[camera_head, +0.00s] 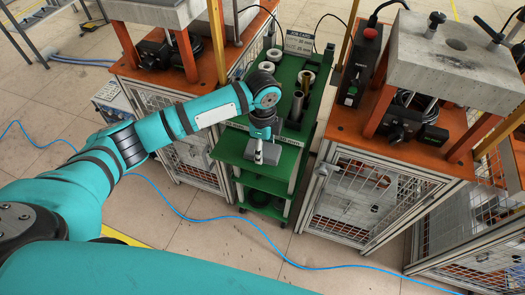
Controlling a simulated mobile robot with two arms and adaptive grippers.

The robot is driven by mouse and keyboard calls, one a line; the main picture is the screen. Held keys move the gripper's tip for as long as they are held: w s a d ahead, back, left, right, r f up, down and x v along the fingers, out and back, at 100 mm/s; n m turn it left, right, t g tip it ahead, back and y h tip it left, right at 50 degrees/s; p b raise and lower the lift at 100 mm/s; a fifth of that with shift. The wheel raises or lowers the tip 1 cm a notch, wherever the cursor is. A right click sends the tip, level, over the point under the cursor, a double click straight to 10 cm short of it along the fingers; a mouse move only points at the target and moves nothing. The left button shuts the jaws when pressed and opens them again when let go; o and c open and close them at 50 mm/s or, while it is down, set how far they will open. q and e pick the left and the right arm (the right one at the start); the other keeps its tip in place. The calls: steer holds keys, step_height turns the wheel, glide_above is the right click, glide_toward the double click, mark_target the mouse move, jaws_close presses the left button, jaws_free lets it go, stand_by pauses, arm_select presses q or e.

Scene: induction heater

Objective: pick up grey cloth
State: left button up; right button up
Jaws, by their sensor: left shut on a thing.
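The grey cloth (271,154) is a small flat grey patch at the near end of the green cart (226,151). My left gripper (259,158) reaches down over the cart from the left, with its fingertips at the cloth. It is shut on the cloth, and the fingers hide part of it. I cannot tell whether the cloth is clear of the cart's surface. My right gripper is not in view.
Metal cylinders (297,106) and pale rings (266,67) stand farther back on the cart, near a small sign (299,42). Orange-topped heater stations (345,125) flank the cart closely. A blue cable (205,219) crosses the open floor in front.

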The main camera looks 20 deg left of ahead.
arm_select(q)
steer(key=s+a+r, duration=0.2)
steer(key=s+a, duration=0.7)
steer(key=s, duration=0.4)
steer(key=shift+r+b, duration=0.25)
steer(key=shift+b, duration=0.15)
steer(key=shift+a, duration=0.1)
